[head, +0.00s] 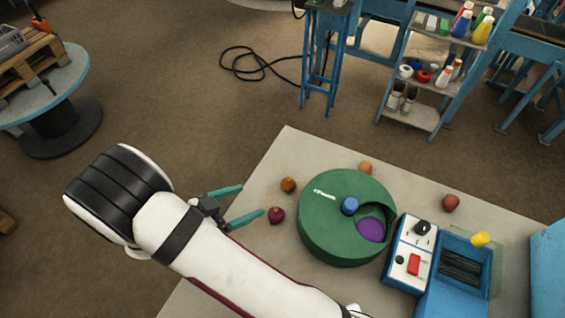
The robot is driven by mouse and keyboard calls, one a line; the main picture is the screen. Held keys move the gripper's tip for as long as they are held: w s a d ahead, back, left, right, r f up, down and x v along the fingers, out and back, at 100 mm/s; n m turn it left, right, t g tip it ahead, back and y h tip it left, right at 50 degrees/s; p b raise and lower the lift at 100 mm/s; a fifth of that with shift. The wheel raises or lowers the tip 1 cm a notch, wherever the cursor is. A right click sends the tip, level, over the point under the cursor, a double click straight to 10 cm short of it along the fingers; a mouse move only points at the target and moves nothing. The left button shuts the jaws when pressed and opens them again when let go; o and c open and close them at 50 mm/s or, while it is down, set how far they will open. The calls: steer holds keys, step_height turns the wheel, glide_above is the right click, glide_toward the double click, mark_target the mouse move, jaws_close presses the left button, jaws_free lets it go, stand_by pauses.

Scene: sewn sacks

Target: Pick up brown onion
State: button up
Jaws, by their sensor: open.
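A small round orange-brown item (288,185), which looks like the brown onion, lies on the pale table left of the green round drum. A dark red-purple round item (276,214), like a red onion, lies just below it. My gripper (252,200) is open, with its two teal fingers apart and pointing right toward these two items. Nothing shows between the fingers. The upper finger ends left of the brown item with a gap. The lower fingertip is close to the red-purple item; I cannot tell whether they touch.
The green drum (325,222) with a blue knob (350,206) and purple recess stands mid-table. An orange item (366,167) sits behind it and a reddish one (451,203) lies farther right. A blue control box (411,250) and a yellow item (480,239) are at right.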

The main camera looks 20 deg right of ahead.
mark_target(285, 185)
steer(key=x, duration=1.5)
steer(key=shift+r, duration=0.15)
jaws_close()
steer(key=shift+r, duration=0.1)
